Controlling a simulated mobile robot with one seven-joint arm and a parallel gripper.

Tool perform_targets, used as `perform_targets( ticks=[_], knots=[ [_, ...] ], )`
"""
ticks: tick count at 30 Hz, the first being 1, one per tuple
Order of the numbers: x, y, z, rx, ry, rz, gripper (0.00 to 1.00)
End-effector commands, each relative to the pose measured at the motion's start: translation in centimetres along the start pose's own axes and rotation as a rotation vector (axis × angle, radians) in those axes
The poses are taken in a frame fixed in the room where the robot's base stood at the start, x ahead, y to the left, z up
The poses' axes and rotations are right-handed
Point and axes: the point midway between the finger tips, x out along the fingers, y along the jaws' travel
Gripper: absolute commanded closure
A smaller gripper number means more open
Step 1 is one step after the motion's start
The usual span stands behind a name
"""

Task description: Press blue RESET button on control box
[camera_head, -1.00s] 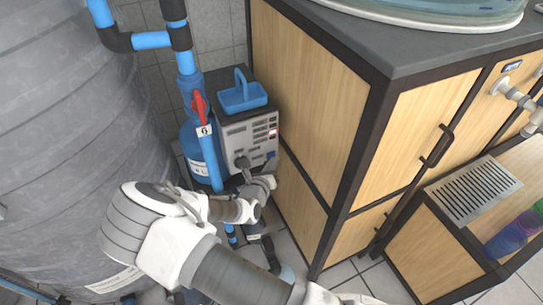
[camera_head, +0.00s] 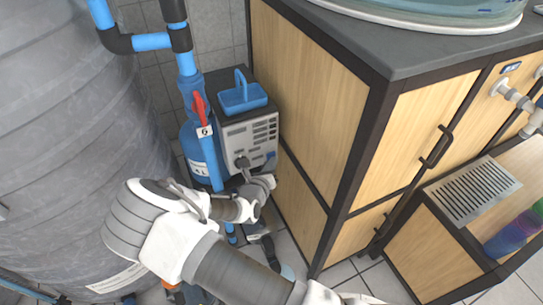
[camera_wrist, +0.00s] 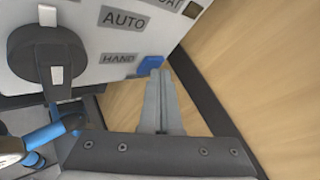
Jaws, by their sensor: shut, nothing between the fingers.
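The control box (camera_head: 236,131) is a light grey unit beside the wooden cabinet. Its panel (camera_wrist: 85,77) fills the upper left of the wrist view, with a black knob (camera_wrist: 48,60) and AUTO and HAND labels. The blue RESET button (camera_wrist: 150,63) is at the panel's lower right; its lettering is not readable. My gripper (camera_wrist: 157,72) is shut and empty. Its fingertips are at the button's lower edge and overlap it in the picture; whether they touch it I cannot tell. In the head view my gripper (camera_head: 268,178) is at the box's lower right.
A blue caddy (camera_head: 243,97) sits on top of the box. A blue pipe with a red valve handle (camera_head: 200,108) runs close to its left, near a large grey tank (camera_head: 70,130). The wooden cabinet (camera_head: 300,95) stands close on the right, leaving little room.

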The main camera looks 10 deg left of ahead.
Motion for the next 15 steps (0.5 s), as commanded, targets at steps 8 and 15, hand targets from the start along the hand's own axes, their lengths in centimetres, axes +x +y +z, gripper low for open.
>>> perform_targets(
  ticks=[8,15],
  knots=[
    [-0.90,-0.70,-0.53,-0.001,0.001,0.000,1.00],
    [-0.89,-0.66,-0.61,0.000,0.000,0.000,1.00]
  ],
)
